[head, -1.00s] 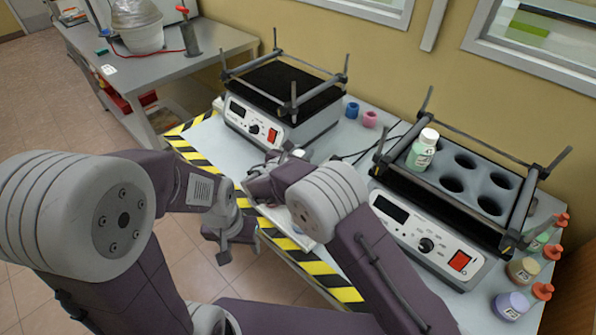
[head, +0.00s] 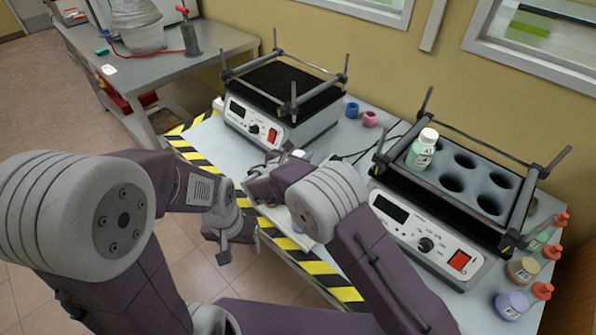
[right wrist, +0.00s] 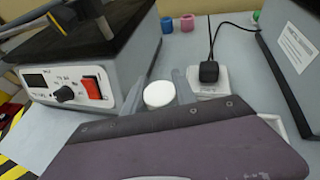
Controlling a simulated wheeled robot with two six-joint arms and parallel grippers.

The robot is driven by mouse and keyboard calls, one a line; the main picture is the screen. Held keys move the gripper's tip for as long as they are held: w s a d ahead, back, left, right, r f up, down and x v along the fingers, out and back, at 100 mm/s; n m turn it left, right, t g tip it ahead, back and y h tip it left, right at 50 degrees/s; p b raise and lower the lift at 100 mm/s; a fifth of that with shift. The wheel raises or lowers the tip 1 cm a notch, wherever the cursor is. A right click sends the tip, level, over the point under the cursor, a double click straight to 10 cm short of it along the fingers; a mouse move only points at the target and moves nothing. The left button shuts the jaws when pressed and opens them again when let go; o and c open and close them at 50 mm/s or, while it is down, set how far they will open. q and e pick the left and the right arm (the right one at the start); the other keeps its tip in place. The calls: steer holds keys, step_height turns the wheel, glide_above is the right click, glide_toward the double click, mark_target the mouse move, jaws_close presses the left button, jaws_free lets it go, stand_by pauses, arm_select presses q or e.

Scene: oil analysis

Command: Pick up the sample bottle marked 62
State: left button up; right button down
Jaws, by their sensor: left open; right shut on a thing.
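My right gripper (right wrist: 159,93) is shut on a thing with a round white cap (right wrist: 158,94). Only the cap shows; the body below and any number are hidden behind my arm. My left gripper (head: 228,244) is open and empty, in front of the striped table edge. A green bottle with a white cap (head: 422,150) stands in the holed rack on the right shaker. A green (head: 540,240), a brown (head: 522,270) and a purple bottle (head: 511,304) stand at the far right. I cannot read their numbers surely.
The left shaker (head: 285,105) has an empty black top. The right shaker (head: 425,243) carries the rack with several empty holes. A plug and power strip (right wrist: 209,78) sit near my right gripper.

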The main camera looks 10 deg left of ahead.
steer(key=shift+s+d+f, duration=0.1)
steer(key=shift+f, duration=0.35)
steer(key=shift+r, duration=0.45)
steer(key=r, duration=0.2)
steer(key=d+r+p, duration=0.1)
steer(key=r, duration=0.1)
steer(key=shift+r, duration=0.1)
steer(key=s+d+r, duration=0.4)
steer(key=d+r, duration=0.2)
steer(key=d, duration=0.3)
steer(key=shift+s+d+r, duration=0.15)
steer(key=shift+s+d, duration=0.05)
steer(key=shift+s, duration=0.1)
